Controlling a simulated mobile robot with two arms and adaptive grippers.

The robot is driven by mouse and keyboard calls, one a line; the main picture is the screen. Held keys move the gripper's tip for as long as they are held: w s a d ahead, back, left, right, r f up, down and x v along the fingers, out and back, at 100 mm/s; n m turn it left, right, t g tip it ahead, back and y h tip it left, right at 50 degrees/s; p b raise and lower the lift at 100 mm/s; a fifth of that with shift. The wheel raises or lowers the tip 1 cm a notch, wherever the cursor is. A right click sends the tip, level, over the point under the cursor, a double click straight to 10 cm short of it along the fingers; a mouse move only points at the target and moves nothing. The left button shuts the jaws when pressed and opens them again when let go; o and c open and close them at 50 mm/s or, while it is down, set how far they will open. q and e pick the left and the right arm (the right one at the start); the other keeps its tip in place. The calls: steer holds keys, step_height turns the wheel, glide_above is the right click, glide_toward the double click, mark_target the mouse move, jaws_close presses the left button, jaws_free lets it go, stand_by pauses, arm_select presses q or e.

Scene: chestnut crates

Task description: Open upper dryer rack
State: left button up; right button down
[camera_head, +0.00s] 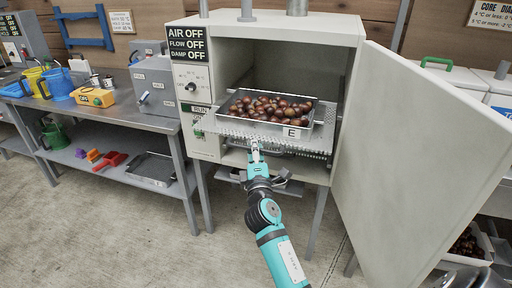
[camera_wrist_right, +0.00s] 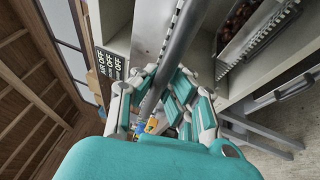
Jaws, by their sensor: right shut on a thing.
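The upper dryer rack (camera_head: 222,126) is a perforated metal shelf that sticks out of the open dryer cabinet (camera_head: 290,28). A metal tray (camera_head: 292,131) marked E, full of chestnuts (camera_head: 268,107), sits on it. My right gripper (camera_head: 256,152) is at the middle of the rack's front edge. In the right wrist view its fingers (camera_wrist_right: 158,90) are closed around a grey bar (camera_wrist_right: 180,50) at the rack's front. The exact finger contact is partly hidden. My left gripper is in neither view.
The dryer door (camera_head: 420,150) stands wide open on the right, close to my right arm. A control panel (camera_head: 192,85) is left of the opening. A steel bench (camera_head: 110,113) with jugs and boxes stands at left. The floor in front at left is clear.

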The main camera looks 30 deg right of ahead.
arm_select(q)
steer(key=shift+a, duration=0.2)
arm_select(e)
steer(key=c, duration=1.3)
jaws_free()
steer(key=shift+c, duration=0.2)
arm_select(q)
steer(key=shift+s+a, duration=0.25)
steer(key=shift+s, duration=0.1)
arm_select(e)
steer(key=shift+s+a, duration=0.1)
steer(key=v, duration=0.7)
steer(key=shift+s, duration=0.1)
